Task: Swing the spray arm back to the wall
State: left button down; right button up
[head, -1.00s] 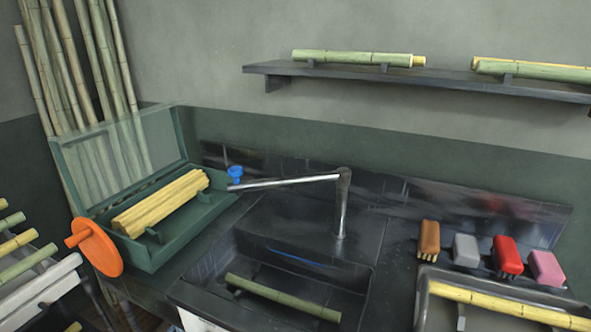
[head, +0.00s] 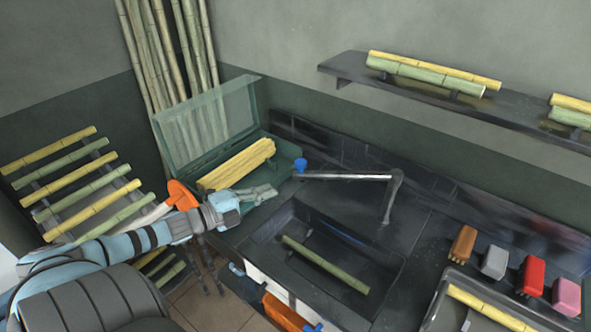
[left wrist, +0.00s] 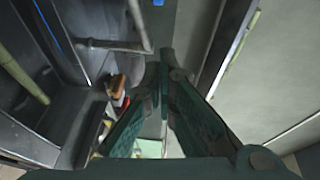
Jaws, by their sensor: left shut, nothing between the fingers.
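The spray arm (head: 345,177) is a grey metal pipe that reaches left from the top of an upright post behind the sink. Its blue nozzle (head: 300,165) hangs by the right end of the green box. My left gripper (head: 262,193) is shut and empty, in front of the box and left of the nozzle, apart from it. In the left wrist view its fingers meet, and a bent grey pipe (left wrist: 110,45), apparently the spray arm, shows to their left. My right gripper is not in view.
The open green box (head: 285,185) holds peeled yellow canes. A green cane (head: 325,265) lies across the black sink. Several coloured brushes (head: 496,263) stand at the right. A shelf (head: 420,88) with canes hangs above.

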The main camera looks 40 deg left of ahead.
pick_arm(q)
jog(key=w+f+b, duration=0.1)
jog(key=w+b, duration=0.3)
jog(key=w, duration=0.8)
jog(key=shift+f, duration=0.4)
jog(key=shift+a+b, duration=0.1)
jog(key=shift+b, duration=0.25)
